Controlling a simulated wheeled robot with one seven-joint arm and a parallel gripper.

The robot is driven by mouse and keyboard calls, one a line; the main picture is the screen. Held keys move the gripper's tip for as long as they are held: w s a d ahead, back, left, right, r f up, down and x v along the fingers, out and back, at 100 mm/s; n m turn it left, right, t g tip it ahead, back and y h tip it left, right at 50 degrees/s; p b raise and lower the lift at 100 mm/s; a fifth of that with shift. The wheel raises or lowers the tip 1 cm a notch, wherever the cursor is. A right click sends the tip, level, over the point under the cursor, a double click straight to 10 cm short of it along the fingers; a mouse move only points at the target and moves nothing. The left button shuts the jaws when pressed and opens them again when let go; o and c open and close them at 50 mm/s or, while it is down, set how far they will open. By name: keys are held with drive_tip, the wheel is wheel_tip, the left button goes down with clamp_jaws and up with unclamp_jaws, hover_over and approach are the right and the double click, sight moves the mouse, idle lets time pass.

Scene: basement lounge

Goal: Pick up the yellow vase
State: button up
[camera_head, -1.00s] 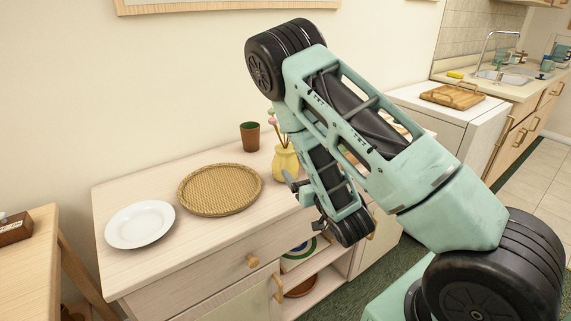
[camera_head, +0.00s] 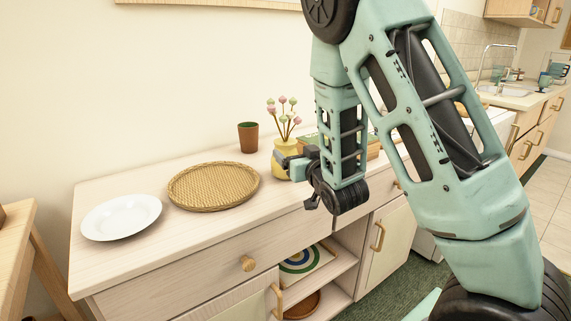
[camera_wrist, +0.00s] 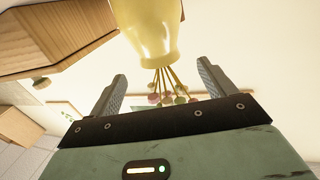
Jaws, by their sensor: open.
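The yellow vase (camera_head: 287,146) stands upright on the sideboard top and holds several pink and pale green flower balls on stems (camera_head: 283,112). My gripper (camera_head: 283,162) is at the vase, partly in front of its lower body in the head view. In the wrist view the picture is upside down, with the vase (camera_wrist: 150,28) at the top centre. There my gripper (camera_wrist: 160,76) is open and empty, with the vase lined up between the fingers and just past their tips. I cannot see any finger touching it.
A brown cup (camera_head: 248,138), a woven tray (camera_head: 213,207) and a white plate (camera_head: 121,217) stand left of the vase on the sideboard (camera_head: 190,250). A wooden box (camera_head: 373,147) is just right of it, partly behind my arm; the wall is close behind.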

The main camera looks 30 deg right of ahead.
sight(286, 142)
drive_tip(key=shift+w+d+p, duration=0.15)
drive_tip(key=shift+w+p, duration=0.1)
drive_tip(key=shift+w, duration=0.45)
drive_tip(key=shift+w+d+p, duration=0.15)
drive_tip(key=shift+w+p, duration=0.1)
drive_tip(key=shift+w, duration=0.45)
drive_tip(key=shift+w+d, duration=0.25)
drive_tip(key=shift+w, duration=0.95)
drive_tip(key=shift+w+d, duration=0.25)
drive_tip(key=shift+w, duration=0.9)
drive_tip(key=shift+r+p, duration=0.15)
drive_tip(key=shift+p, duration=0.15)
drive_tip(key=c, duration=1.4)
